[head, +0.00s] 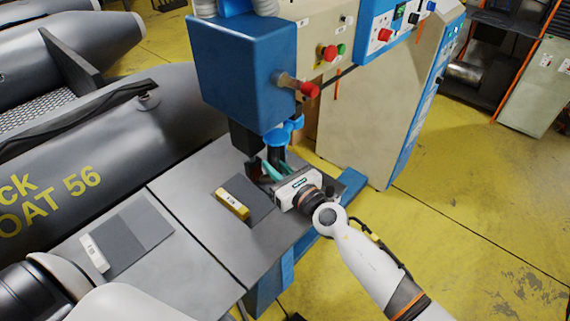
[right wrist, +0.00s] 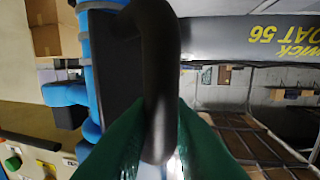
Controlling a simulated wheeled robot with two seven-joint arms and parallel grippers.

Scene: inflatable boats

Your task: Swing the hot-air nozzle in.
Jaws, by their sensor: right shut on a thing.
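The blue welding machine head (head: 240,75) stands over the grey table. A dark part that I take for the hot-air nozzle (head: 253,171) is below it, mostly hidden by my gripper. My right gripper (head: 272,166), with green fingers, reaches in from the right at table level. In the right wrist view, the green fingers are shut on a thick black curved bar (right wrist: 160,70), which I take for the nozzle's handle. Its far end is out of sight. My left arm shows at the lower left of the head view, but its gripper does not.
On the grey table (head: 185,190) lie a dark patch with a yellow block (head: 232,204) and another patch (head: 141,233) with a white block (head: 94,253). A grey inflatable boat (head: 95,150) lies along the left. Yellow floor is open at right.

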